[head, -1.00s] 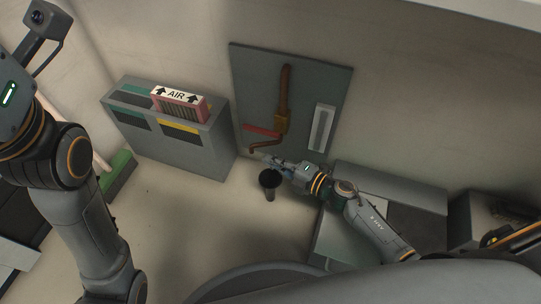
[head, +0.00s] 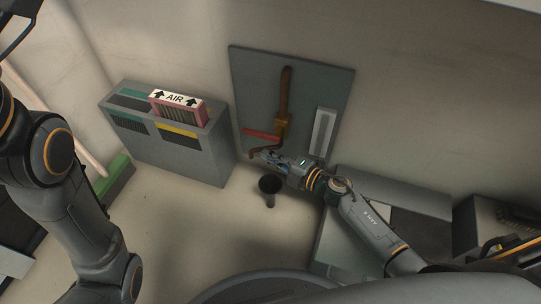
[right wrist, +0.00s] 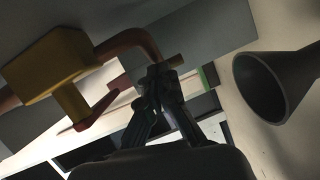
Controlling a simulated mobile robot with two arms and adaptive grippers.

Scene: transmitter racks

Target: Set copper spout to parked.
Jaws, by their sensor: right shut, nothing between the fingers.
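The copper spout (head: 262,150) hangs below the brass valve body (head: 282,124) on the wall panel. It points left in the head view. The right wrist view shows the spout (right wrist: 137,40) running from the yellow-brown valve body (right wrist: 58,62) and bending down by my fingertips. A red lever (head: 260,134) sticks out left of the valve. My right gripper (head: 258,155) is shut and empty, its fingertips at the spout's free end. In the right wrist view the closed tips (right wrist: 160,76) overlap the spout end; contact is hard to tell.
A dark funnel-topped drain (head: 270,185) stands on the floor below the gripper. A grey cabinet with an AIR filter (head: 180,98) is to the left. A pale vertical fitting (head: 323,132) is on the panel's right. Floor between cabinet and drain is clear.

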